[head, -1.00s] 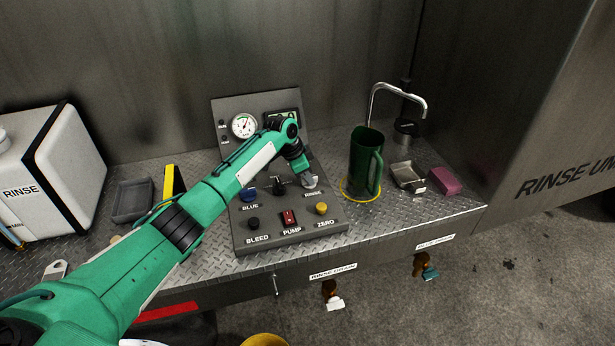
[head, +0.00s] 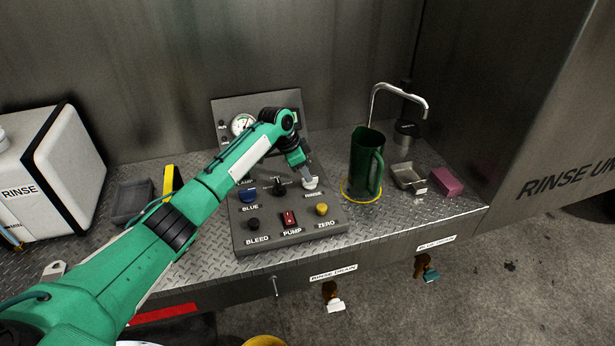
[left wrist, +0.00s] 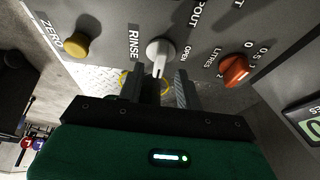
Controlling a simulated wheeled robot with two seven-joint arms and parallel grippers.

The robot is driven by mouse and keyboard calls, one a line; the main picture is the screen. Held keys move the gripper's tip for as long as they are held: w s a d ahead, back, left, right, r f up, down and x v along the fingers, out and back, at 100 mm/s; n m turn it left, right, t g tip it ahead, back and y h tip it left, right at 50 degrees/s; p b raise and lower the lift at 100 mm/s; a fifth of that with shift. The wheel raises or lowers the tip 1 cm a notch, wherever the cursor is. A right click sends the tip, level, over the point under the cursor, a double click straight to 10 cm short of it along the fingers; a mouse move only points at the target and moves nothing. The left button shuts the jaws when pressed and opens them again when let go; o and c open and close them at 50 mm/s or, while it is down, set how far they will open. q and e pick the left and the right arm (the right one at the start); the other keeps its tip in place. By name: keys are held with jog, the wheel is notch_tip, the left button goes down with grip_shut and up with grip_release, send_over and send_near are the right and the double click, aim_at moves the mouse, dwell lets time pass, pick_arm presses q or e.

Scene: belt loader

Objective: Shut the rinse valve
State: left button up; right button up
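The rinse valve is a white lever knob (head: 310,183) at the right of the sloped control panel, above the RINSE label. In the left wrist view the knob (left wrist: 160,50) shows close up, with its lever pointing down the picture towards my gripper and the word OPEN to its right. My left gripper (head: 304,168) is just above and behind the knob in the head view. In the left wrist view its two fingers (left wrist: 157,92) are apart with nothing between them, and the knob is beyond the tips. My right gripper is not in view.
The panel (head: 240,238) also carries a blue knob (head: 249,195), a black knob, a red pump switch (head: 289,218) and a yellow ZERO button (head: 321,209). A green jug (head: 362,165) stands right of the panel, near a tap (head: 398,90). A red knob (left wrist: 236,70) is close to my gripper.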

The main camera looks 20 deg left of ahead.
pick_arm(q)
jog(key=b+v, duration=0.2)
jog(key=v, duration=0.9)
jog(key=shift+s+a+f, duration=0.1)
jog(key=shift+f, duration=0.05)
